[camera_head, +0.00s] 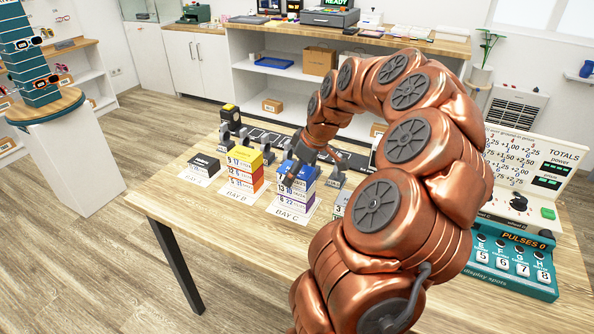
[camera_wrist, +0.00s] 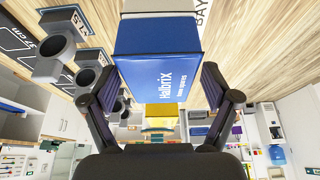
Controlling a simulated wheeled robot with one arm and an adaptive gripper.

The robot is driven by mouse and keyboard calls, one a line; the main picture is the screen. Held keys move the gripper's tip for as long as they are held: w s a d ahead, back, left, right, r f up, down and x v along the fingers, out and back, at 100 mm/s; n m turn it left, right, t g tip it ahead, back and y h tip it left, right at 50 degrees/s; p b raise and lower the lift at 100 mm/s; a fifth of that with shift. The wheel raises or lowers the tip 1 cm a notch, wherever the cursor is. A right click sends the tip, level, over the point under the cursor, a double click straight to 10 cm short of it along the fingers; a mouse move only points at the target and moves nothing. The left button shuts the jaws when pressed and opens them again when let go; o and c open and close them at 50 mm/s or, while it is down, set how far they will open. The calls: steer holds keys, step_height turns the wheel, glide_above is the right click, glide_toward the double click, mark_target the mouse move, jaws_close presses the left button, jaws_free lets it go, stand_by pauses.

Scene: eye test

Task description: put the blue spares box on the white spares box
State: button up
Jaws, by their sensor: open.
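The blue spares box (camera_wrist: 158,70) is between the fingers of my open gripper (camera_wrist: 160,82) in the wrist view, its lettered face toward the camera. The fingertips are close by its sides; I cannot tell whether they touch. In the head view my gripper (camera_head: 302,151) is just above the Bay C stack, where the blue box (camera_head: 305,173) is on top. A pale box, apparently the white spares box (camera_head: 303,188), is directly under it, and its edge shows in the wrist view (camera_wrist: 172,5). A purple box (camera_head: 292,203) is at the bottom.
A yellow box (camera_head: 243,158) tops the Bay B stack beside Bay C. A black box (camera_head: 204,163) lies at Bay A. My arm hides much of the table's right side. A teal button panel (camera_head: 512,262) is at the right. The table's front left (camera_head: 205,216) is clear.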

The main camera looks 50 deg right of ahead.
steer(key=shift+r, duration=0.1)
steer(key=shift+r+p, duration=0.2)
steer(key=shift+p, duration=0.1)
steer(key=b+v, duration=0.1)
steer(key=v, duration=1)
steer(key=shift+s+r, duration=0.25)
steer(key=shift+r, duration=0.05)
steer(key=s+a+f+g, duration=0.2)
steer(key=a+g, duration=0.1)
steer(key=a, duration=2.1)
steer(key=s+a+f+m+g, duration=0.1)
steer(key=s+a+f, duration=0.2)
steer(key=s, duration=0.3)
steer(key=s+a+f+m+g, duration=0.1)
steer(key=s+a+f, duration=0.2)
steer(key=s, duration=0.3)
steer(key=s+a+f+m+g+h, duration=0.1)
steer(key=s+a+f, duration=0.2)
steer(key=s, duration=0.3)
steer(key=shift+a+f+g, duration=0.2)
steer(key=shift+f+g, duration=0.1)
steer(key=shift+f, duration=0.15)
